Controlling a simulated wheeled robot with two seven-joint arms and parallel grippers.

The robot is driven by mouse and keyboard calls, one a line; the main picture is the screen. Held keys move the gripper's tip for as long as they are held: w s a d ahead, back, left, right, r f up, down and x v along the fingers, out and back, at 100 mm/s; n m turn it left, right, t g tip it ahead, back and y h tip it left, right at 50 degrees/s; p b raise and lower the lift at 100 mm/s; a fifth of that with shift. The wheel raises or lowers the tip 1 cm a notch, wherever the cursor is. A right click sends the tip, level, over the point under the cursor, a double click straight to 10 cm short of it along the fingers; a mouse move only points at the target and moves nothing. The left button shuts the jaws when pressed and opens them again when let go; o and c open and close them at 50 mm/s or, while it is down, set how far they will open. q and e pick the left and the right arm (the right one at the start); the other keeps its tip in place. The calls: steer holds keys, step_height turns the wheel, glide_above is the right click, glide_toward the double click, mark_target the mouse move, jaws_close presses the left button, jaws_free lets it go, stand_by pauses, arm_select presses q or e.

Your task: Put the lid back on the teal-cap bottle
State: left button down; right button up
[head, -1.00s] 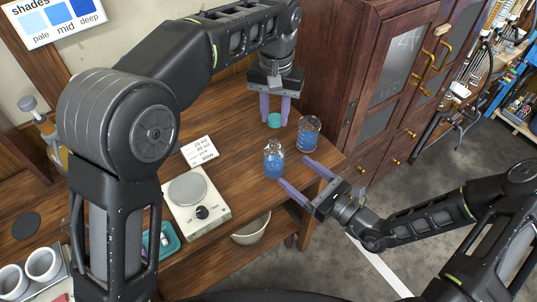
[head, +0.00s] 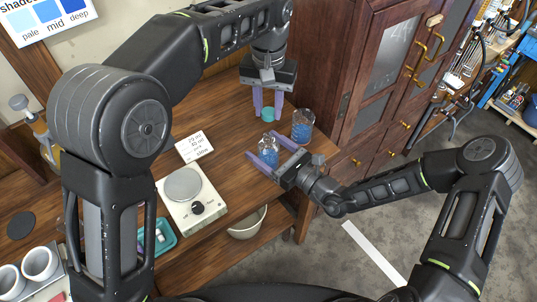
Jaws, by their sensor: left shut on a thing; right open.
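My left gripper (head: 268,116) points down over the back of the wooden table, shut on the small teal lid (head: 268,114) between its purple fingers. A clear bottle (head: 268,157) with blue liquid stands upright on the table, in front of the lid. Its top shows no lid, though my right gripper partly hides it. My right gripper (head: 262,146) is open, with its two purple fingers on either side of the bottle. I cannot tell whether they touch it.
A second glass vessel (head: 302,127) with blue liquid stands close to the right, near the table edge. A hotplate (head: 184,190) and a printed card (head: 194,148) are to the left. A wooden cabinet (head: 345,90) stands at the right.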

steer(key=shift+x, duration=1.05)
steer(key=shift+c, duration=0.6)
jaws_close()
